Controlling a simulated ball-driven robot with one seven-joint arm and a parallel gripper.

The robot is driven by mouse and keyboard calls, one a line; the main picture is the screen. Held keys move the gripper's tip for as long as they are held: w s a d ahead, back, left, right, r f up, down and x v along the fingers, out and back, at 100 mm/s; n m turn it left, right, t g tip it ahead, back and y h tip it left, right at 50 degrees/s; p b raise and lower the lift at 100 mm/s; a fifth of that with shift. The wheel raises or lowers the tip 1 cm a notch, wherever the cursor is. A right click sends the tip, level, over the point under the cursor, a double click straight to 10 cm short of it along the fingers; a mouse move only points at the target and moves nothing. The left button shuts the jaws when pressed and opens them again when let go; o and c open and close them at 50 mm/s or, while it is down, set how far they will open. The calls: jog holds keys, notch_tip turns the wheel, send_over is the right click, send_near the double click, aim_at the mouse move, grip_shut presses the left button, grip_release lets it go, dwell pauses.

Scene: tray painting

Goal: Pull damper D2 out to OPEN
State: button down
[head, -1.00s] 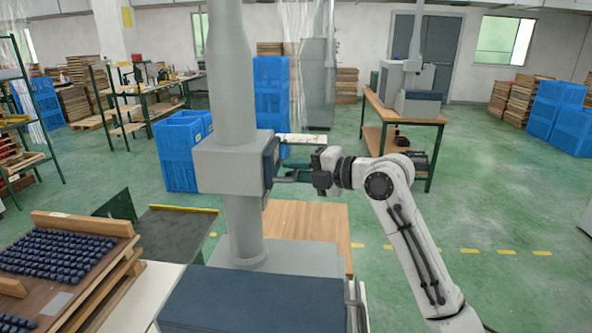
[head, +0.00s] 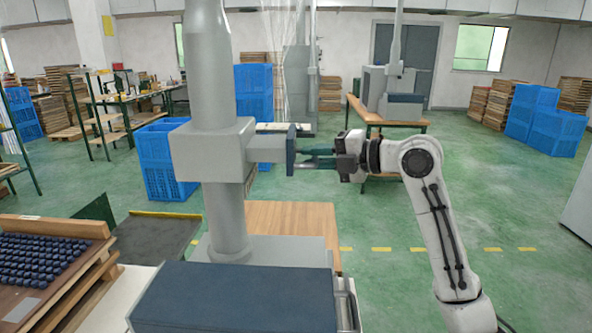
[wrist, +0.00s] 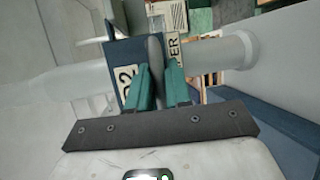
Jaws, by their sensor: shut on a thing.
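Damper D2 is a grey slide with a dark blue front plate (head: 291,150) on the right side of the grey duct box (head: 212,150). In the head view a length of grey slide (head: 266,149) shows between the box and the plate, so the plate stands well clear of the box. My gripper (head: 308,161) is at the plate from the right. In the wrist view the green fingers of my gripper (wrist: 158,82) are shut on a grey handle (wrist: 155,55) in front of the plate (wrist: 122,65). A label, partly hidden, shows on the plate.
A dark-topped cabinet (head: 245,297) stands below the duct in front. A rack of dark blue pieces (head: 45,262) is at the left. Blue crates (head: 160,165) stand behind the duct. The green floor (head: 420,215) at the right is open.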

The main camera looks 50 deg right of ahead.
jog(key=shift+s+d+f, duration=0.1)
jog(key=shift+s+d, duration=0.15)
jog(key=c, duration=1.2)
grip_release()
jog(key=shift+s+d, duration=0.15)
jog(key=shift+o, duration=0.4)
jog(key=b+v, duration=0.2)
jog(key=v, duration=0.8)
jog(key=shift+s, duration=0.3)
jog(key=shift+s, duration=0.1)
